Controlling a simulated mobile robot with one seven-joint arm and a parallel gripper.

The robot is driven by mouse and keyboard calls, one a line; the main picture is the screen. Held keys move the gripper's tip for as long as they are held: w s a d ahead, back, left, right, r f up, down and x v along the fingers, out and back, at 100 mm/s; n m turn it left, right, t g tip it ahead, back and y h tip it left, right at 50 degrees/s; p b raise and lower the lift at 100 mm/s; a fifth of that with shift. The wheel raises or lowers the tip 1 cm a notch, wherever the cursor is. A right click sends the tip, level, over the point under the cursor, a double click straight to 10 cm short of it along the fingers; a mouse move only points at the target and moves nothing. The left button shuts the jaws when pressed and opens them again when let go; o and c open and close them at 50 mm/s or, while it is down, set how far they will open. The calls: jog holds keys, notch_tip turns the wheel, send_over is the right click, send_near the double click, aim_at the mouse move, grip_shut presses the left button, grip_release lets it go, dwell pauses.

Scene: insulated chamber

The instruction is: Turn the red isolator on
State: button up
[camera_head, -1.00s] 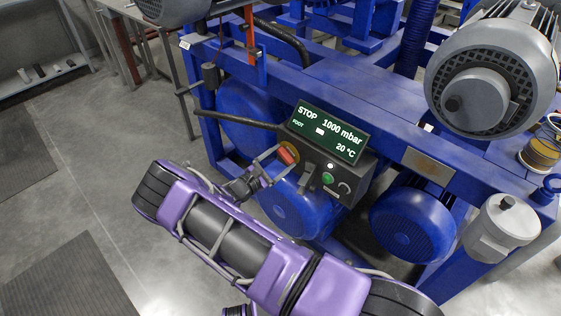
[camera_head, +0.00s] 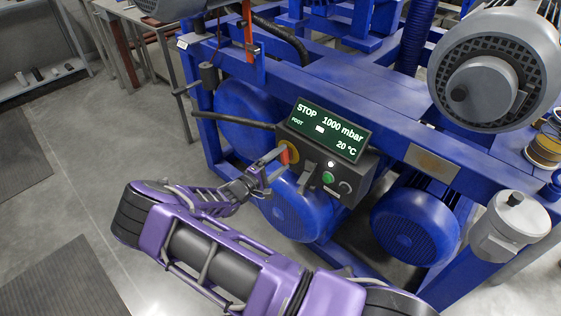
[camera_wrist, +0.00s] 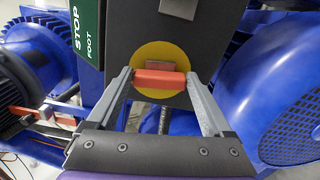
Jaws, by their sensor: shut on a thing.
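The red isolator (camera_head: 284,154) is a red bar handle on a round yellow plate at the left end of the dark control box (camera_head: 318,178). In the wrist view the red handle (camera_wrist: 160,79) lies crosswise in front of the yellow disc (camera_wrist: 143,58). My gripper (camera_head: 278,162) is at the isolator, its grey fingers on either side of the handle. In the wrist view my gripper (camera_wrist: 159,77) is shut on the handle, with one finger at each end of the bar.
The box's green display (camera_head: 328,130) reads STOP, 1000 mbar, 20 °C. A green button (camera_head: 328,178) and a black knob (camera_head: 345,187) sit right of the isolator. Blue frame rails (camera_head: 390,135) and blue motors (camera_head: 414,224) crowd around; open floor lies left.

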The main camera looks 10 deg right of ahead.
jog(key=shift+f+m, duration=0.1)
jog(key=shift+m, duration=0.8)
jog(key=o, duration=1.1)
jog(key=shift+o, duration=0.2)
jog(key=shift+a, duration=0.1)
jog(key=v, duration=1.7)
jog(key=shift+s, duration=0.15)
jog(key=shift+a, duration=0.1)
